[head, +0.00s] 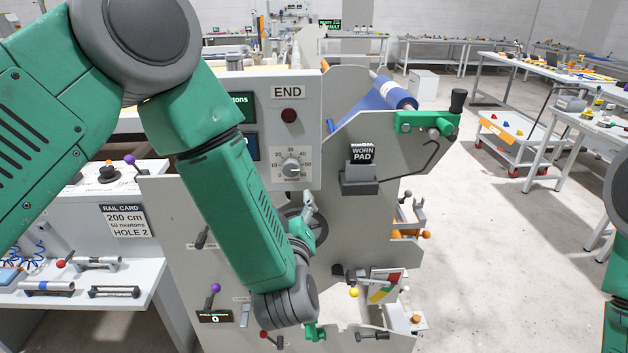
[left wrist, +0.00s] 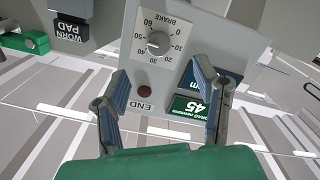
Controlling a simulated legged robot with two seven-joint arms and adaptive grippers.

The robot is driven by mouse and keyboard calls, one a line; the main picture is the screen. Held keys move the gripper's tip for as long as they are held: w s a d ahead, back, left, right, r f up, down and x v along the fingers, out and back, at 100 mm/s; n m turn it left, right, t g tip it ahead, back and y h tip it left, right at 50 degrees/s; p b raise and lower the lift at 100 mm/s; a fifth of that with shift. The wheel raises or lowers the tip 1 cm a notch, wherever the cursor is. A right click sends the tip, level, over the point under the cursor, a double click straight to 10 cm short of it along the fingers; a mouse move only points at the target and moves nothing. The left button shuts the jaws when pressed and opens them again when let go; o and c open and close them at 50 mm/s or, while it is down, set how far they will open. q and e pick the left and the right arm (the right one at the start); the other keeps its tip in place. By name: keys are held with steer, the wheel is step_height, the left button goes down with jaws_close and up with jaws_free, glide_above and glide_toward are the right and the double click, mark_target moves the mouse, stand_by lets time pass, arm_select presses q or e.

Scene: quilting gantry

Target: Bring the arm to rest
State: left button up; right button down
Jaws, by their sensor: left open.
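My left arm comes in from the left and bends down in front of the grey machine panel. Its gripper (head: 308,205) shows small near the handwheel, pointing up toward the panel, its fingers partly overlapped by my own wrist. In the left wrist view the gripper (left wrist: 160,72) is open, with nothing between its fingers. Beyond the fingers that view shows the panel upside down, with a brake dial (left wrist: 158,43), a dark red END button (left wrist: 145,90) and a drag display (left wrist: 189,106) reading 45. A link of my right arm shows at the right edge; its gripper is out of view.
The brake dial (head: 291,168) and END button (head: 289,116) are on the panel close above my gripper. A worn pad holder (head: 360,180) and a green bracket (head: 425,122) stand to the right. A rail card shelf (head: 80,272) is at left. Open floor (head: 500,270) lies right.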

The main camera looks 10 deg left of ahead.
arm_select(q)
steer(key=s+a+f+m+g+h+b, duration=0.15)
steer(key=s+f, duration=0.25)
steer(key=f, duration=0.5)
steer(key=s+a+f+m+g+h+b, duration=0.1)
steer(key=s+f+m+g+b, duration=0.25)
steer(key=f, duration=0.45)
steer(key=s+a+f+m+g+h+b, duration=0.1)
steer(key=s+a+f+g+h, duration=0.1)
steer(key=s+f, duration=0.5)
steer(key=s+a+f+m+g+b, duration=0.1)
steer(key=s+a+f+g+b, duration=0.1)
steer(key=s+f, duration=0.5)
steer(key=s+a+f+m+g+b, duration=0.2)
steer(key=s+a+f+g, duration=0.3)
steer(key=s, duration=0.8)
step_height(320, 180, down, 3)
steer(key=shift+s+a+f+g+b, duration=0.15)
steer(key=shift+s+g+b, duration=0.35)
steer(key=shift+g, duration=0.7)
steer(key=shift+w, duration=0.25)
